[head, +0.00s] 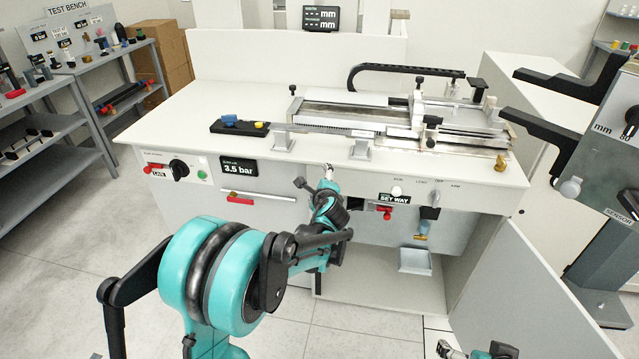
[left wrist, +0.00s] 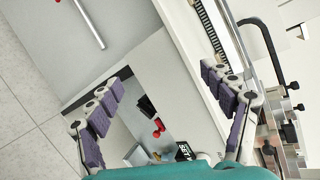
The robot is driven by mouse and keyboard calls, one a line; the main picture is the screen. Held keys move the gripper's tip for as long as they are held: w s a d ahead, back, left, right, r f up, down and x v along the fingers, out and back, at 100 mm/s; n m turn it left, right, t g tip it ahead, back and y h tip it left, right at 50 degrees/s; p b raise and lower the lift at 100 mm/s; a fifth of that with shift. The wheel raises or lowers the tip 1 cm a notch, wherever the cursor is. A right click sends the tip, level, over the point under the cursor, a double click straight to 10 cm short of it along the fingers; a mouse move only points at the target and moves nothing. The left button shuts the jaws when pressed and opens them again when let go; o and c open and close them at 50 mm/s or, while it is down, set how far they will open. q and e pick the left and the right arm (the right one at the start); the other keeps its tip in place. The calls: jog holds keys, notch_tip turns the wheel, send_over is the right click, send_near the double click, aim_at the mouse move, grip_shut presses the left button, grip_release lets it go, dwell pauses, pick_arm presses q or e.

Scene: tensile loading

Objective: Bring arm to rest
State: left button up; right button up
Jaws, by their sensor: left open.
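My left arm, teal and black, reaches in from the lower left of the head view. Its gripper (head: 328,172) is small there, in front of the bench's front panel, below the worktop edge. In the left wrist view the left gripper (left wrist: 162,82) has its two purple-padded fingers spread wide with nothing between them. Part of my right arm (head: 480,351) shows at the bottom edge of the head view; its jaws cannot be made out.
The white bench (head: 190,110) carries a measuring fixture (head: 370,115) and a black tray (head: 240,127). A sensor stand (head: 610,150) rises at right. Shelves (head: 75,75) stand left.

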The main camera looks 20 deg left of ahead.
pick_arm(q)
jog(key=s+d+n+g+h, duration=0.1)
jog(key=s+n, duration=0.5)
jog(key=s, duration=0.6)
jog(key=s+d+f+n+g+h, duration=0.1)
jog(key=s+d+n, duration=0.4)
jog(key=s, duration=0.7)
jog(key=s+d+f+n+g+h, duration=0.1)
jog(key=s+d+n+g+h, duration=0.2)
jog(key=s, duration=0.9)
jog(key=n+h, duration=0.1)
jog(key=n, duration=0.2)
jog(key=shift+s+f+n, duration=0.15)
jog(key=shift+s+n, duration=0.1)
jog(key=shift+n, duration=0.15)
jog(key=shift+d, duration=0.1)
